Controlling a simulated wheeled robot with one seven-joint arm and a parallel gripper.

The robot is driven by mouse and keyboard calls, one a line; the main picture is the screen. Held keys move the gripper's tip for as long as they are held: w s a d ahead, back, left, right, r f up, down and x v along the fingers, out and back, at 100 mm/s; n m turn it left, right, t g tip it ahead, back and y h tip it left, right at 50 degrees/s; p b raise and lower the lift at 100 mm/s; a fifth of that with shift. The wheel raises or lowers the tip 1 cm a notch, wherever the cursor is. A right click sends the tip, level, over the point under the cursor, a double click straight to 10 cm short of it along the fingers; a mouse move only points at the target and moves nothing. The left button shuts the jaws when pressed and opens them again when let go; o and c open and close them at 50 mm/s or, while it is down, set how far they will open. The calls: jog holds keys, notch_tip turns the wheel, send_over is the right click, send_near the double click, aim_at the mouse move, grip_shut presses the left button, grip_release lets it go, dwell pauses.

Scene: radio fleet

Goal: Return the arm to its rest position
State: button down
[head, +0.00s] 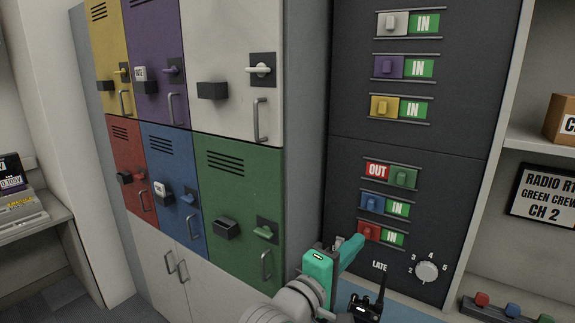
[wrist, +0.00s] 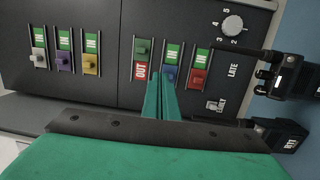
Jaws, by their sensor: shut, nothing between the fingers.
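My teal gripper (head: 356,242) is in front of the dark slider panel (head: 345,110), its fingertips overlapping the edge of the red slider (head: 367,233) in the head view. In the wrist view the two fingers (wrist: 161,97) lie together with nothing between them, pointing at the panel near the blue slider (wrist: 169,74). I cannot tell whether they touch the panel. The green slider (head: 403,177) shows OUT. The white, purple, yellow, blue and red sliders show IN.
Coloured lockers (head: 240,180) with handles stand to the left. A black radio (head: 366,306) with an antenna stands close to my gripper; it also shows in the wrist view (wrist: 293,78). A knob (head: 427,272) is on the panel's lower right. Shelves (head: 540,145) stand at the right.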

jog(key=s+a+f+t+y, duration=0.1)
jog(key=s+a+f+y, duration=0.25)
jog(key=f, duration=0.65)
jog(key=s+a+f+t+y, duration=0.1)
jog(key=s+a+f+y, duration=0.25)
jog(key=f, duration=0.65)
jog(key=s+a+f+t+y, duration=0.15)
jog(key=s+f, duration=0.25)
jog(key=f, duration=0.7)
jog(key=s+a+f+m+y, duration=0.1)
jog(key=s+f+m, duration=0.1)
jog(key=s, duration=0.8)
jog(key=s+a+f+m+g+y, duration=0.1)
jog(key=s+m, duration=0.3)
jog(key=s, duration=0.6)
jog(key=s+a+f+m+g+y, duration=0.1)
jog(key=s+a+f+m+y, duration=0.1)
jog(key=s, duration=0.8)
jog(key=shift+s+a+f+m, duration=0.2)
jog(key=shift+a+f+m, duration=0.4)
jog(key=shift+f+m, duration=0.25)
